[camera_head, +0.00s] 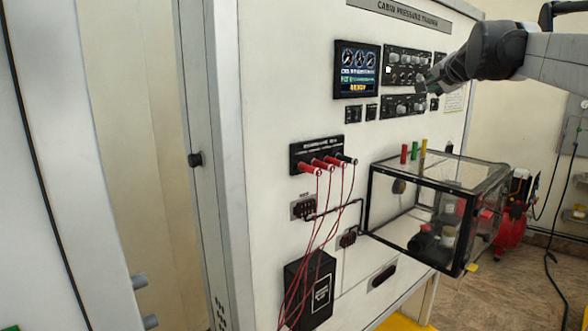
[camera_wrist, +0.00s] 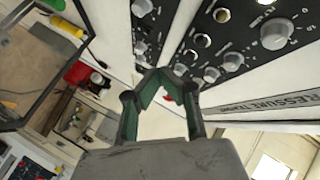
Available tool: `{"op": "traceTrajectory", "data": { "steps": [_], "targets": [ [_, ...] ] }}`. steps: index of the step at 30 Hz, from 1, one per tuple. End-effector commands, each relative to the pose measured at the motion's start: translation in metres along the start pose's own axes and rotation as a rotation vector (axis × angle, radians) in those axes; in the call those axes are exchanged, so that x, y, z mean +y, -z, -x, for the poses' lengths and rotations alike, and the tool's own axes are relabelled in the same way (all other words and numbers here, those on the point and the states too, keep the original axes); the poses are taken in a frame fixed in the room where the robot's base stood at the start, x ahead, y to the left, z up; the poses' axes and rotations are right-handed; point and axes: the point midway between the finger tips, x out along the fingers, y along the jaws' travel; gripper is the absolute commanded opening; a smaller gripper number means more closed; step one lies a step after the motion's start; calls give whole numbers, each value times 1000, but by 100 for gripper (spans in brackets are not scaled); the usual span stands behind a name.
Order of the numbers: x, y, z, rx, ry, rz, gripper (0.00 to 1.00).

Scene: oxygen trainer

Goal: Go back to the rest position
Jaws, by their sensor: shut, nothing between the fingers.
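My gripper (camera_head: 430,86) is at the upper right of the head view, in front of the knob panels of the white cabin pressure trainer (camera_head: 270,100). In the wrist view my gripper (camera_wrist: 160,74) has its green-lined fingertips together, with nothing between them. The upper knob panel (camera_head: 408,66) and the lower knob panel (camera_head: 403,106) are close by, and the fingers partly cover their right side in the head view. In the wrist view knobs (camera_wrist: 276,33) lie just beyond the fingertips. I cannot tell whether the fingers touch the panel.
A clear box (camera_head: 420,215) juts out below my arm, with red, green and yellow pegs on top. Red plugs and cables (camera_head: 318,210) hang at the panel's middle. A lit screen (camera_head: 357,69) is left of the knobs. A red compressor (camera_head: 510,225) stands behind.

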Motion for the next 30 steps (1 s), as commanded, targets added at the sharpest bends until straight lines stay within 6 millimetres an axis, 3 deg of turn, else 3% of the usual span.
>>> {"op": "traceTrajectory", "data": {
  "steps": [3, 8, 14, 23, 30],
  "targets": [
    [8, -54, 29, -72, -14, 87, 0],
    [28, -125, 70, -170, -40, 214, 0],
    [70, -210, 127, -286, -74, 372, 0],
    [162, -328, 214, -447, -132, 608, 0],
    [256, -410, 281, -563, -186, 794, 0]
  ]
}}
